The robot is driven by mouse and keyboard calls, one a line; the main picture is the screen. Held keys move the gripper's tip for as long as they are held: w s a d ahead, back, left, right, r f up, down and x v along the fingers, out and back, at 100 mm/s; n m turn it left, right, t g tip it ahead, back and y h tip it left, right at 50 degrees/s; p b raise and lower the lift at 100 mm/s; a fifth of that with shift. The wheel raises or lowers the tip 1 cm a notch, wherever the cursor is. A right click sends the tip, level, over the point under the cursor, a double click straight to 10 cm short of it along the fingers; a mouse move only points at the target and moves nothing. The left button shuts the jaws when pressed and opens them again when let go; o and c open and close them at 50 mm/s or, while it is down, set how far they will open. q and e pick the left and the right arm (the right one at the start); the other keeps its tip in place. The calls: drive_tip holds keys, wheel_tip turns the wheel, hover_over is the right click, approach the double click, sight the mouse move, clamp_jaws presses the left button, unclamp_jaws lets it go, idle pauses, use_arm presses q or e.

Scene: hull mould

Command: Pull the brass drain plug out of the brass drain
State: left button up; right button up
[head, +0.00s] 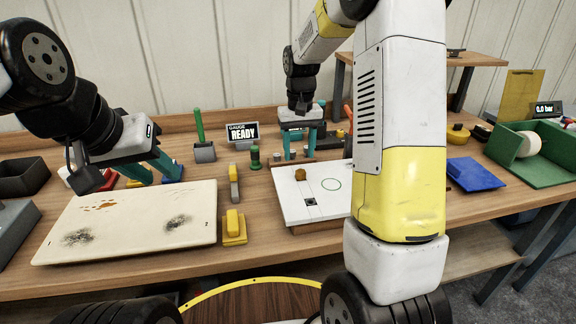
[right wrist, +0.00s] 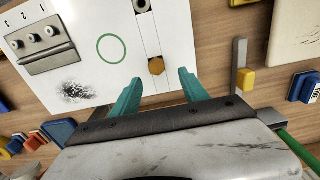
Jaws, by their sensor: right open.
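A small brass hex-headed piece, which looks like the drain plug (head: 300,174), sits on the white panel (head: 290,205) near its left side. It also shows in the right wrist view (right wrist: 156,66). Any drain around or under it is hidden or too small to tell. My right gripper (head: 298,150) is open and empty behind the plug in the head view. In the right wrist view its teal fingertips (right wrist: 158,84) are spread, with the plug just beyond the gap between them. My left gripper (head: 160,180) is at the left, over the far edge of a cream panel; its fingers look apart and empty.
The panel also bears a green ring (head: 331,184), a dark square fitting (head: 310,202) and a grey block with knobs (right wrist: 40,45). A gauge sign reads READY (head: 243,132).

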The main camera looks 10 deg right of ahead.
sight(301, 171)
drive_tip(key=f, duration=0.6)
drive_tip(key=shift+s+d, duration=0.1)
drive_tip(key=shift+d, duration=0.2)
clamp_jaws()
